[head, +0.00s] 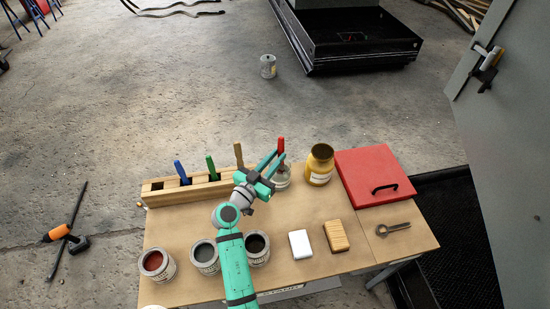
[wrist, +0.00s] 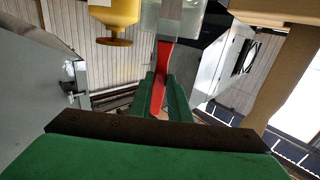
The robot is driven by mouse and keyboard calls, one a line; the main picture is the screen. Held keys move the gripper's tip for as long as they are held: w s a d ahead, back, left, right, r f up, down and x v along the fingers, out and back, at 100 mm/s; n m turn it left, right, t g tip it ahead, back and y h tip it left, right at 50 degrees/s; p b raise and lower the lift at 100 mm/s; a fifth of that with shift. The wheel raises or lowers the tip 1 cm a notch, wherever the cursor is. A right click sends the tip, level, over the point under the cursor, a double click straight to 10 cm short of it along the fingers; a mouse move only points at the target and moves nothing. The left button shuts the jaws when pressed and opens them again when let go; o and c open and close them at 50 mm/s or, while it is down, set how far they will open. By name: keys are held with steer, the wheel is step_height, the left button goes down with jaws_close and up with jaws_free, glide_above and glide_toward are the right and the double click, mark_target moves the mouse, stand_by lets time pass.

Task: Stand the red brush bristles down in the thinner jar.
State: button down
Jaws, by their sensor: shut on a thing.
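The red brush (head: 281,145) is in my gripper (head: 275,161), its red handle end pointing up. In the wrist view the red handle (wrist: 159,85) runs between my green fingers (wrist: 163,97), which are shut on it. The clear thinner jar (head: 283,181) is just behind my gripper, partly hidden by it. In the wrist view the jar (wrist: 190,20) is at the top, and the brush's grey lower part overlaps it. The bristles are not clearly visible, and I cannot tell whether they are inside the jar or in front of it.
A yellow jar (head: 320,165) stands close right of the thinner jar. A wooden rack (head: 160,195) holds blue, green and tan-handled brushes on the left. Paint cans (head: 205,257), a white block (head: 300,243), a wooden-brown block (head: 336,235) and a red case (head: 373,178) are also on the table.

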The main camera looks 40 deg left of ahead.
steer(key=c, duration=1.6)
jaws_free()
steer(key=s, duration=1.1)
steer(key=shift+d, duration=0.4)
steer(key=shift+w, duration=0.1)
